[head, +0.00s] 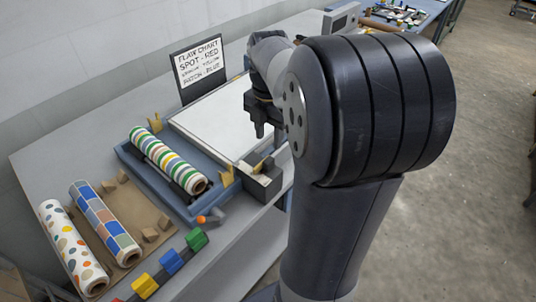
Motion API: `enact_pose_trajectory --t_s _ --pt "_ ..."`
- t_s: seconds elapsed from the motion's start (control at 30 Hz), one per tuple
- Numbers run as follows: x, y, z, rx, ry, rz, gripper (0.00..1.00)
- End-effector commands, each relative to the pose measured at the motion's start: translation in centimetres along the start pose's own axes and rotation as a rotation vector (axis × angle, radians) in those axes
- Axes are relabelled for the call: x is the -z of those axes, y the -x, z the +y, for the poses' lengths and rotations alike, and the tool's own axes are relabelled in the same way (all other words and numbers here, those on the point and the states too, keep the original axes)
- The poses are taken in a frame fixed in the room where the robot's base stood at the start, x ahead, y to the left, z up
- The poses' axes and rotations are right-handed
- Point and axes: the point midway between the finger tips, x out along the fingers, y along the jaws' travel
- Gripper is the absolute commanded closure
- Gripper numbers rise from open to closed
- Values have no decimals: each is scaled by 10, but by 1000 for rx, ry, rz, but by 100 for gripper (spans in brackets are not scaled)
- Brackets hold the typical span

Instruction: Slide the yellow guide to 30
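Several yellow pieces are in view, and I cannot tell for certain which is the guide. A small upright yellow piece (155,123) stands at the far end of the blue roll cradle. A second yellow piece (227,177) stands at its near end, close to the white panel's corner. No scale or number 30 is readable. My gripper (259,130) hangs pointing down above the right part of the white panel (215,124), apart from both yellow pieces. Its fingers are small and dark, so I cannot tell whether they are open. My arm hides the area to the right.
A striped roll (168,160) lies in the blue cradle (130,158). Dotted (72,248) and patchwork (105,222) rolls lie at left. A dark block (262,184) stands below my gripper. Coloured clips, including a yellow one (144,286), line the front edge. A flaw chart (200,64) stands behind.

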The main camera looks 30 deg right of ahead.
Motion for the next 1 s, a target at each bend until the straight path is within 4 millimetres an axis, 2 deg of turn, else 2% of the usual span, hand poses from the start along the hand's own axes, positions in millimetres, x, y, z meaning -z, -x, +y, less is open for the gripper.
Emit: enact_pose_trajectory --t_s 0.2,0.43,0.6,0.83,1.0 --pt "1 -44 -1 4 -1 3 60" --pt "1 -75 0 3 -1 2 60" --pt "0 -83 0 1 -2 1 60" --pt "0 -84 0 0 -2 0 60" --pt "0 -83 0 0 -2 0 73"
